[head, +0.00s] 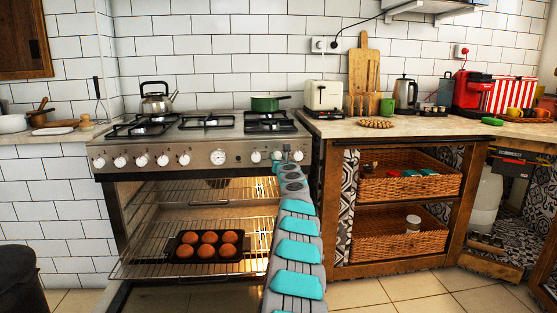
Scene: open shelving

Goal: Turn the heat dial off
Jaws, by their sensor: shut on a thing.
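The stove's front panel (205,157) carries a row of white dials, several at the left and a few at the right, with a round gauge (218,157) between them. The dial at the right group's left end (256,156) is uncovered. My gripper (287,155) is at the right end of the panel, reached by my grey and teal arm, and is shut on a dial there. The fingertips are small and partly hidden by the arm, so the held dial's exact angle cannot be read. The oven interior (232,196) glows warm.
The oven is open at the front, with a dark tray (208,257) of several brown rolls on a pulled-out rack. A kettle (156,98) and green pot (265,103) stand on the stove. A wooden counter with wicker baskets (408,185) is at right. Floor (400,290) is clear there.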

